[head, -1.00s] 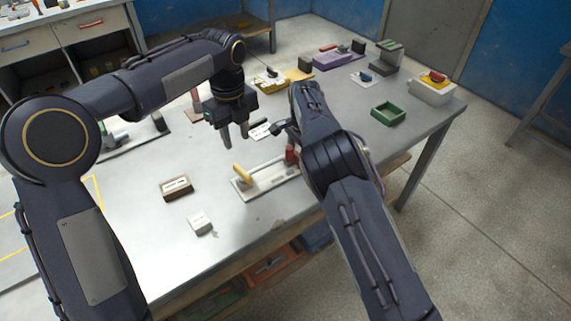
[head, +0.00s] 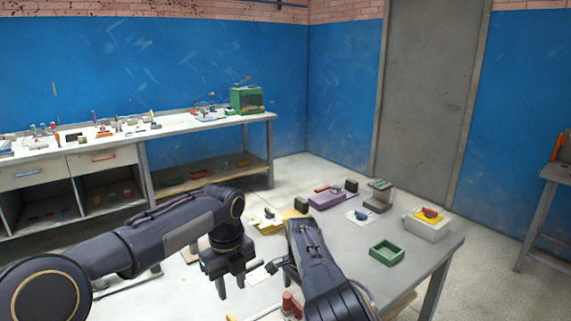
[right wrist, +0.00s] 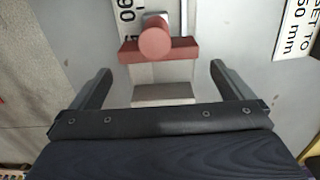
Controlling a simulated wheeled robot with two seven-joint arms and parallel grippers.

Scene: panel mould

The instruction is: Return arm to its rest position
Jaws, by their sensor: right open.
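My left gripper (head: 232,286) hangs pointing down over the grey table (head: 419,252) in the head view. Its two fingers are apart with nothing seen between them. My right arm comes in from the bottom, and its gripper (head: 274,266) is partly hidden by its own links. In the right wrist view the right gripper (right wrist: 160,69) is open. A red block with a round knob (right wrist: 155,43) on a pale fixture lies ahead, between the finger lines. The fingers look clear of it. The red part (head: 291,304) also shows low in the head view.
A white-topped workbench (head: 190,123) stands along the blue wall. Open floor lies right of the table.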

